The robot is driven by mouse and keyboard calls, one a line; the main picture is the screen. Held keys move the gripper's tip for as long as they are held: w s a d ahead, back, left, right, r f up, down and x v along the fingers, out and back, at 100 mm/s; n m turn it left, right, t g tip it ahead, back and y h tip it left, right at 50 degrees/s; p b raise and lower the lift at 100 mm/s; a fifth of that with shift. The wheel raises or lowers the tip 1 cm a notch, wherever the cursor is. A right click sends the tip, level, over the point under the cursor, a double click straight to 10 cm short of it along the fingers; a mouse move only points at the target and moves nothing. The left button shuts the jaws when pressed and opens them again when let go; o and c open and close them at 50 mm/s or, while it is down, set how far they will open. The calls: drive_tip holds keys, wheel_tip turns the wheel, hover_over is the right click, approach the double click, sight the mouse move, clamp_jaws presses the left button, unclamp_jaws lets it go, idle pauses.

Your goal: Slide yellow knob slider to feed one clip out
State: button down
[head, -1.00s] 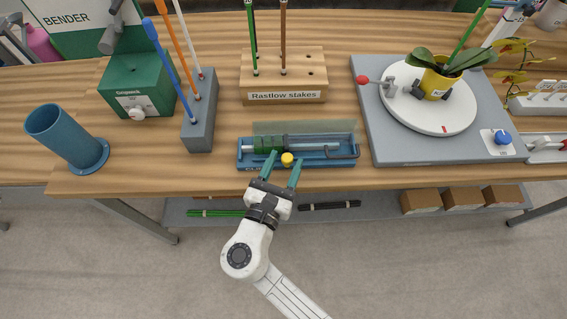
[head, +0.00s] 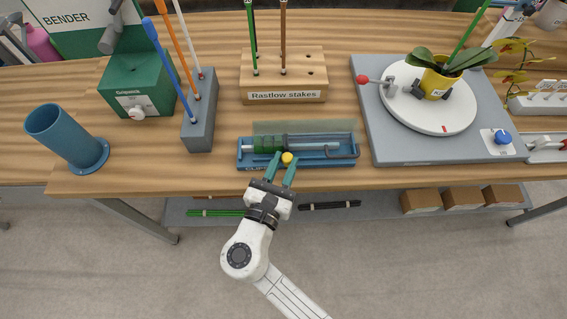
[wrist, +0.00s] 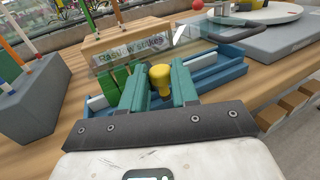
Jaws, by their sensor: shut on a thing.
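The clip feeder is a blue tray (head: 340,163) with a clear cover (head: 315,128) at the front of the bench. Green clips (head: 265,145) sit at the left of its channel, with a grey rod to their right. The yellow knob (head: 287,158) stands at the tray's front side, just right of the clips. My gripper (head: 282,166) reaches in from the bench's front edge and is shut on the yellow knob. In the wrist view the knob (wrist: 160,77) shows between the two green fingers, which partly hide the clips and the tray.
A wooden block labelled Rastlow stakes (head: 284,78) stands behind the feeder. A grey stake holder (head: 199,125) and a blue cup (head: 68,138) are to the left. A grey base (head: 400,150) with a white turntable (head: 428,120) and potted orchid is close on the right.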

drive_tip(key=a, duration=0.3)
drive_tip(key=shift+a, duration=0.3)
drive_tip(key=shift+d, duration=0.1)
drive_tip(key=c, duration=0.9)
unclamp_jaws()
drive_tip(key=shift+s, duration=0.1)
drive_tip(key=b+v, duration=0.1)
drive_tip(key=v, duration=0.9)
drive_tip(key=shift+s+a, duration=0.2)
drive_tip(key=shift+s, duration=0.05)
drive_tip(key=shift+f, duration=0.1)
